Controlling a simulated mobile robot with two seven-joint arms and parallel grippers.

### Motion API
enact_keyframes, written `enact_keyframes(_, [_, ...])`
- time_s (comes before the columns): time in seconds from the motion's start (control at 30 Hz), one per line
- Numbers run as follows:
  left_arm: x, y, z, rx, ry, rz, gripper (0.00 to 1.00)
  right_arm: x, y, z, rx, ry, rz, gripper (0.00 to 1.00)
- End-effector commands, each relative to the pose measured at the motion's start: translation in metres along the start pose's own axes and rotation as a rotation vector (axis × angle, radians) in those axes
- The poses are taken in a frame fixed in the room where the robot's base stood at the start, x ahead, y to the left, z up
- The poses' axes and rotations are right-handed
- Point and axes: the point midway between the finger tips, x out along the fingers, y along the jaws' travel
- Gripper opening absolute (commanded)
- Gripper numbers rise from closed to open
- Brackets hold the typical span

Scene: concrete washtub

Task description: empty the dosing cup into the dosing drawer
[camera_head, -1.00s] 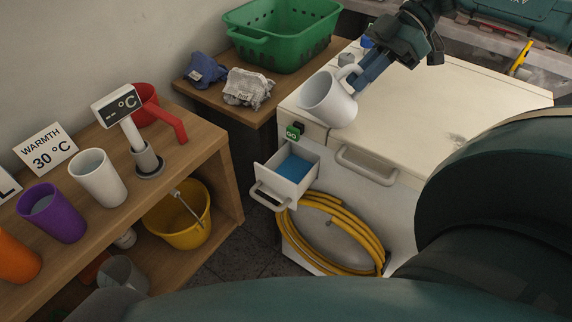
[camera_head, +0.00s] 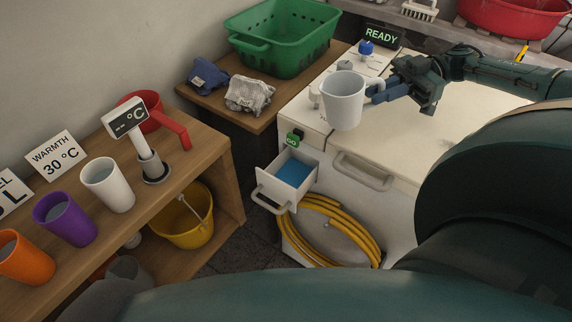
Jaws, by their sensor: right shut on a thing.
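My right gripper (camera_head: 376,92) is shut on the handle of the white dosing cup (camera_head: 343,104). The cup is held roughly upright, mouth up, above the front left part of the white machine top. I cannot see what is inside the cup. The dosing drawer (camera_head: 277,190) is pulled out of the machine's front, below and to the left of the cup. A blue patch (camera_head: 293,173) covers its floor; I cannot tell if it is liquid. My left gripper is not in view.
The white machine (camera_head: 445,125) has a READY display (camera_head: 381,36) and a blue knob (camera_head: 366,48). A yellow hose (camera_head: 335,228) hangs below the drawer. A green basket (camera_head: 283,45) stands behind left. White, purple and orange cups stand on the wooden shelf (camera_head: 150,205).

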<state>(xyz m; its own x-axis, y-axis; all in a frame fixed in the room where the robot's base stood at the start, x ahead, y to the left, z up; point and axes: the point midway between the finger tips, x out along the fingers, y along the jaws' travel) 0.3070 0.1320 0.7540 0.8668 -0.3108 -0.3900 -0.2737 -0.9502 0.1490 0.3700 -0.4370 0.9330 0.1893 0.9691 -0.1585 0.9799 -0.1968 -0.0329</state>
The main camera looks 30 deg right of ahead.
Motion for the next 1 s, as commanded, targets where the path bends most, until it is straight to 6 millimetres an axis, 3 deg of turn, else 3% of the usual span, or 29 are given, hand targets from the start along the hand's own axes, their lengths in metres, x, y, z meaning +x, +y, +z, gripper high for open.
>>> enact_keyframes(0.43, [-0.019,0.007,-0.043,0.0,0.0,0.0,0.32,-0.007,-0.001,-0.046,-0.001,-0.001,0.001,0.0])
enact_keyframes(0.57, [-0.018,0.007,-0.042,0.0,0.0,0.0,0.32,-0.007,-0.001,-0.044,-0.003,0.014,0.001,0.0])
enact_keyframes(0.77, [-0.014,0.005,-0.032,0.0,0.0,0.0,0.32,-0.006,-0.001,-0.042,-0.033,0.168,0.002,0.0])
enact_keyframes(1.0, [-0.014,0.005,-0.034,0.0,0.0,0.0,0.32,-0.007,-0.001,-0.044,-0.033,0.168,0.0,0.0])
